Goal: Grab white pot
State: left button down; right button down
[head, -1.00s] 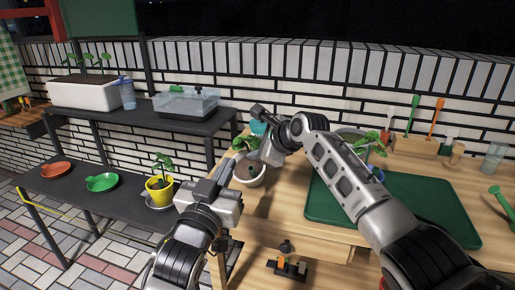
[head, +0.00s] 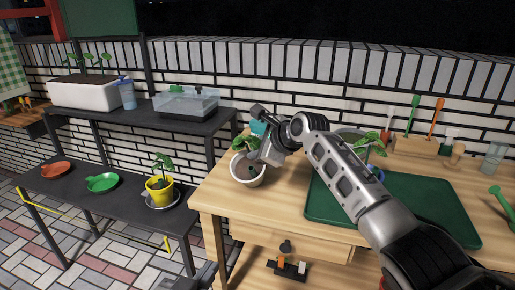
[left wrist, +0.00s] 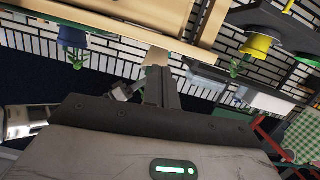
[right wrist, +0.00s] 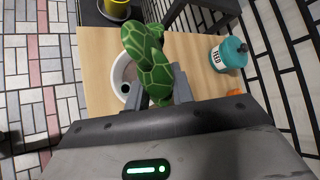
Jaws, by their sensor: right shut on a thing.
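The white pot (head: 245,178) holds a leafy plant with dark soil and stands at the left end of the wooden workbench. My right gripper (head: 262,154) is at the pot's right side, shut on its rim. In the right wrist view the white pot (right wrist: 118,72) shows as a pale rim, partly hidden by large patterned green leaves (right wrist: 148,62) over the fingers of my right gripper (right wrist: 161,92). My left gripper (head: 203,276) shows only in part at the bottom edge of the head view, low and away from the pot; its finger opening is unclear.
The wooden workbench (head: 222,190) carries a green mat (head: 425,205), another plant and several tools. A teal bottle (right wrist: 229,53) stands near the pot. A dark shelf (head: 125,205) at left holds a yellow pot (head: 159,190) and coloured dishes. A brick wall stands behind.

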jog(key=shift+s+d+f, duration=0.1)
jog(key=shift+f, duration=0.35)
pick_arm(q)
jog(key=s+f+g, duration=0.4)
jog(key=s+f, duration=0.4)
jog(key=s, duration=0.2)
jog(key=shift+s+a, duration=0.35)
jog(key=shift+s, duration=0.05)
pick_arm(e)
jog(key=shift+r, duration=0.95)
pick_arm(q)
jog(key=shift+w+a+r+p, duration=0.1)
jog(key=shift+r+p, duration=0.1)
jog(key=shift+p, duration=0.5)
pick_arm(e)
jog(key=s+a, duration=0.2)
jog(key=s, duration=0.7)
jog(key=s+a, duration=0.2)
jog(key=s, duration=0.8)
jog(key=shift+s+a+r, duration=0.2)
jog(key=shift+a, duration=0.05)
pick_arm(q)
jog(key=shift+r, duration=0.1)
